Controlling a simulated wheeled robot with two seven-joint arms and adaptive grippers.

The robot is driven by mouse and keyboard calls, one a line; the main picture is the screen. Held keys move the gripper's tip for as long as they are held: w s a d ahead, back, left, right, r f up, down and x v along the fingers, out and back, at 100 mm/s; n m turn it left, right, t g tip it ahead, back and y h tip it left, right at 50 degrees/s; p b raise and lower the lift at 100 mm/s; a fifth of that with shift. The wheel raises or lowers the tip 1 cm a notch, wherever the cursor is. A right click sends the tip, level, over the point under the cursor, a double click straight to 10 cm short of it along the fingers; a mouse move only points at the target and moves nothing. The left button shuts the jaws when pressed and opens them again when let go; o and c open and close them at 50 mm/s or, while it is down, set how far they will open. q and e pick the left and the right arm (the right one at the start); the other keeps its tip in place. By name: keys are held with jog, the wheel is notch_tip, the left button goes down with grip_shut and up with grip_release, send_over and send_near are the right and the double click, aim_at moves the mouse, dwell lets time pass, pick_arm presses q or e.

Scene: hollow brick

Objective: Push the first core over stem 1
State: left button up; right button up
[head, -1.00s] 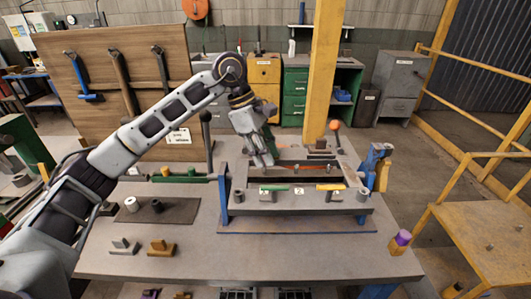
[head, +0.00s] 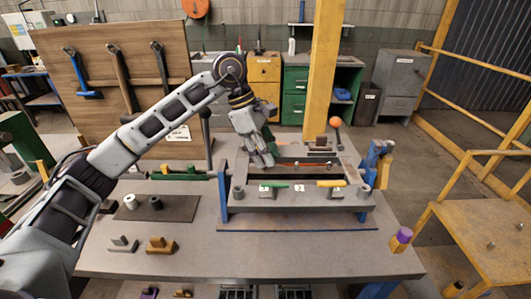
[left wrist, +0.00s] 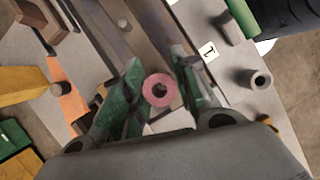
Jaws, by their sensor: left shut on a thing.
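A pink ring-shaped core (left wrist: 159,90) with a dark hole sits between the green fingers of my left gripper (left wrist: 160,84) in the left wrist view, and the fingers are shut on it. In the head view my left gripper (head: 263,158) is low over the left part of the grey mould (head: 290,208), at its long trough. The core cannot be made out there. Stem 1 is not clearly visible; I cannot tell whether the core is around it. A label reading 1 (left wrist: 208,51) is beside the trough. My right gripper is not in view.
A white cylinder (head: 130,202) and a black one (head: 157,202) stand on a dark mat (head: 173,214) at the left. A green handle (head: 275,185) and a yellow handle (head: 330,183) lie along the mould's front. An orange-knobbed lever (head: 335,122) rises behind.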

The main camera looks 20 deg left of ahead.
pick_arm(q)
jog(key=shift+f+b, duration=0.65)
jog(key=shift+f, duration=0.25)
dwell(0.8)
jog(key=o, duration=1.1)
jog(key=shift+r, duration=0.15)
